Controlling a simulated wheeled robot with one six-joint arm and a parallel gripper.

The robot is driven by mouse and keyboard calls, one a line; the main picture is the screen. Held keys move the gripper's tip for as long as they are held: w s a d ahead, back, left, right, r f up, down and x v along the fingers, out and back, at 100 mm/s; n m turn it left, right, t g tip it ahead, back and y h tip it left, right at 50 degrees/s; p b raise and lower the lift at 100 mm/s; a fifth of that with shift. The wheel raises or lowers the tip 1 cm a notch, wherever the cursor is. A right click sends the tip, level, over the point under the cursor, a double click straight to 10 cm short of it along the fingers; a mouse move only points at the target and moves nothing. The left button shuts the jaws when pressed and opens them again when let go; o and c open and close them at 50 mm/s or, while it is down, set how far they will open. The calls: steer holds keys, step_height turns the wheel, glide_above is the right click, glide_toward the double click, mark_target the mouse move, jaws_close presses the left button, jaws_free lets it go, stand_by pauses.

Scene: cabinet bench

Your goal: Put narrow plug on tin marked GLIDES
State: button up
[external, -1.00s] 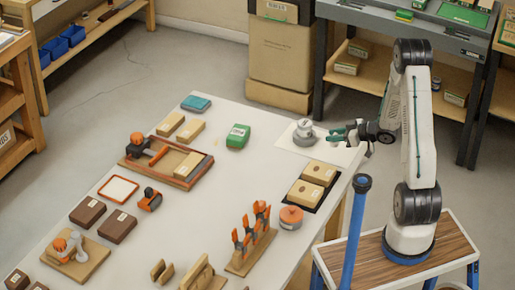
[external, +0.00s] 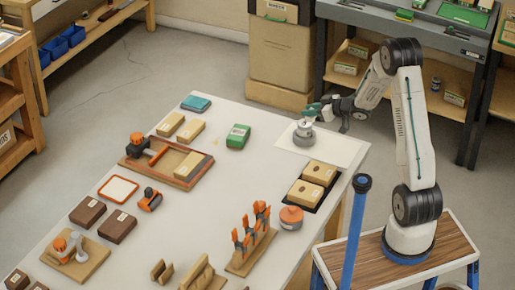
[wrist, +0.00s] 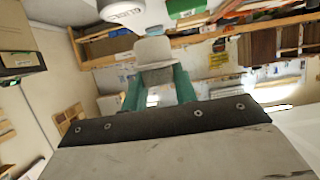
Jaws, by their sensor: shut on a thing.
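My gripper (wrist: 160,85) has its green fingers shut on a pale grey piece, the narrow plug (wrist: 154,50), at the fingertips in the wrist view. A pale round tin (wrist: 125,14) with a dark-lettered label is cut off by the top edge there, just beyond the plug. In the external view my gripper (external: 311,108) is over the white sheet, close to the grey round tin (external: 303,139). Plug and tin overlap in that view, so I cannot tell whether they touch.
The white sheet (external: 345,151) lies at the table's far right corner. A green labelled box (external: 238,136) stands left of the tin. Two tan blocks (external: 313,179) and an orange-topped round tin (external: 291,218) are nearer. Bare table lies between.

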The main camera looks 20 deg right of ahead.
steer(key=w, duration=0.4)
steer(key=shift+a+f, duration=0.15)
steer(key=shift+f, duration=0.1)
steer(key=shift+w+f, duration=0.15)
steer(key=shift+w, duration=0.15)
steer(key=shift+f, duration=1.55)
steer(key=shift+f, duration=0.1)
steer(key=shift+f, duration=0.1)
steer(key=o, duration=0.9)
steer(key=shift+o, duration=0.2)
